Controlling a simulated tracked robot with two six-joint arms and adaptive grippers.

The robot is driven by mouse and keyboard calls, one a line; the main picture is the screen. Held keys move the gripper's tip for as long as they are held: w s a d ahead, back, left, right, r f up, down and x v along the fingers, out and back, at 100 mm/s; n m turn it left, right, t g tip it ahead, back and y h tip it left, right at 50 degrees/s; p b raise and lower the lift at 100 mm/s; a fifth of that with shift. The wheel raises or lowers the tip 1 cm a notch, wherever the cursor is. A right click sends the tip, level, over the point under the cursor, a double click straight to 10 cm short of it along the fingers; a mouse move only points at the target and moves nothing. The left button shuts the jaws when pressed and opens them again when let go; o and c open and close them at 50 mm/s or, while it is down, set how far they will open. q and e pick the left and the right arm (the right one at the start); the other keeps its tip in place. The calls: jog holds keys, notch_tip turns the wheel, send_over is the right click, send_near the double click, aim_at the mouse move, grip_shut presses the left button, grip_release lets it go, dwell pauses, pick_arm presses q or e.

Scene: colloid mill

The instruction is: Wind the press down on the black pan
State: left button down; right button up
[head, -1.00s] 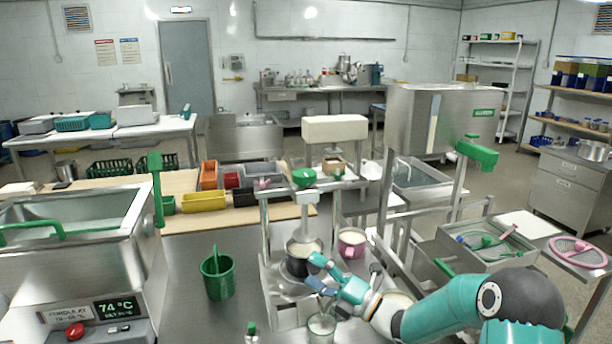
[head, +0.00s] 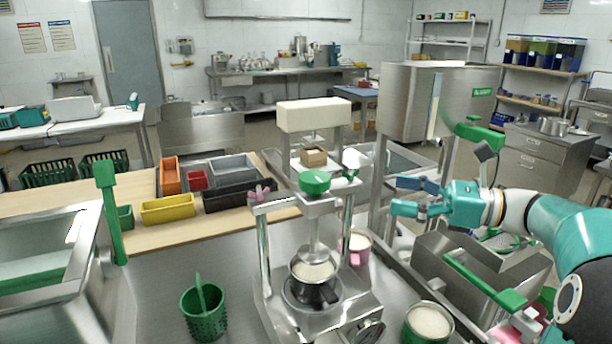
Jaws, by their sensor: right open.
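The press (head: 264,262) is a metal frame standing on the steel table, with a green hub (head: 314,182) on top of its screw. Its round metal plate (head: 316,252) hangs over the black pan (head: 326,294), which holds white contents (head: 313,271). I cannot tell whether the plate touches the contents. My right gripper (head: 398,196) is open and empty. It is in the air to the right of the press, roughly level with the hub in the picture and apart from it. My left gripper is not in view.
A pink pot (head: 360,250) stands behind the press on the right, and a green tub with white contents (head: 428,322) stands at its front right. A green perforated basket (head: 203,315) is at left. A steel hopper (head: 398,105) rises behind my right gripper.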

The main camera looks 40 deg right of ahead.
aim_at(315, 176)
jog(key=p+x, duration=0.4)
jog(key=x, duration=1)
jog(key=shift+w+a+r, duration=0.15)
jog(key=shift+w, duration=0.15)
jog(key=shift+w+a, duration=0.25)
jog(key=shift+w, duration=0.3)
jog(key=c, duration=1.2)
jog(key=shift+o, duration=0.2)
jog(key=shift+s, duration=0.1)
